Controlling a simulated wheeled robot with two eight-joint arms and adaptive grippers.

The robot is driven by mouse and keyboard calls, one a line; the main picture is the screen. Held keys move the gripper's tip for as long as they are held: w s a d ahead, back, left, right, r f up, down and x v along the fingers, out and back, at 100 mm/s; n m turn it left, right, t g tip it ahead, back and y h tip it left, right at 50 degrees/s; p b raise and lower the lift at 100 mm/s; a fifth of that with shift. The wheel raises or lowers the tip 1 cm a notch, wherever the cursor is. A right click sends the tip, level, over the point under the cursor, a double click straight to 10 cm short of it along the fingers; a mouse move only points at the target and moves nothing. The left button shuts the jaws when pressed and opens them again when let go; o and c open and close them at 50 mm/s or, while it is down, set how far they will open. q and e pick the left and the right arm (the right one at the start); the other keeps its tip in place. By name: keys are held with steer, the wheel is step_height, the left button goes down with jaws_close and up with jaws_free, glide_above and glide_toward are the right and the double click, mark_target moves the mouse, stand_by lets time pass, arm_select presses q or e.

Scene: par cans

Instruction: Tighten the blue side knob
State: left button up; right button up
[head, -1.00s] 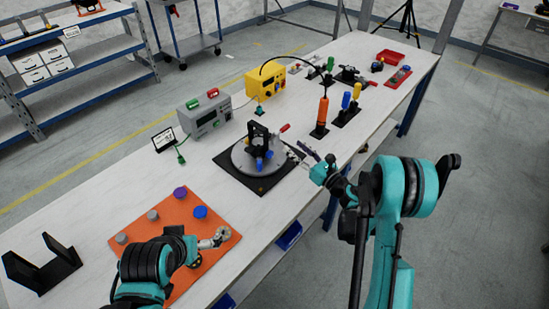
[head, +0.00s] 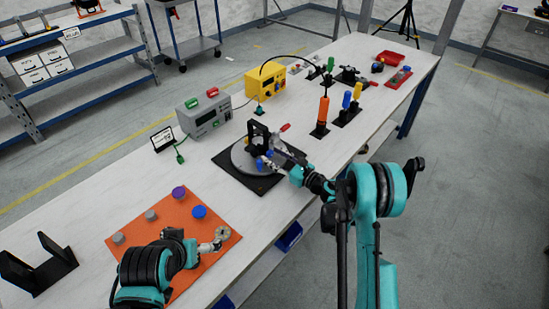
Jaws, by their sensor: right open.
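A fixture stands mid-table: a grey round plate (head: 240,157) on a black square base (head: 262,187), with a black upright bracket (head: 258,131) on the plate. A small blue knob (head: 260,164) shows low at the bracket's side, partly hidden by my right gripper (head: 272,156). That gripper is open and its fingers are right at the knob; I cannot tell whether they touch it. My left gripper (head: 217,242) is low over the orange mat (head: 226,254), by a small pale round part (head: 222,233); its jaws are too small to read.
The mat holds a blue cap (head: 199,212), a purple cap (head: 179,193) and grey pieces. A red handle (head: 285,127) sticks out behind the bracket. A grey meter (head: 204,114) and yellow box (head: 266,82) stand behind. An orange screwdriver (head: 323,110) stands to the right.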

jaws_close()
steer(key=m, duration=0.5)
steer(key=shift+m, duration=0.3)
jaws_free()
steer(key=v, duration=0.7)
steer(key=shift+s+d, duration=0.2)
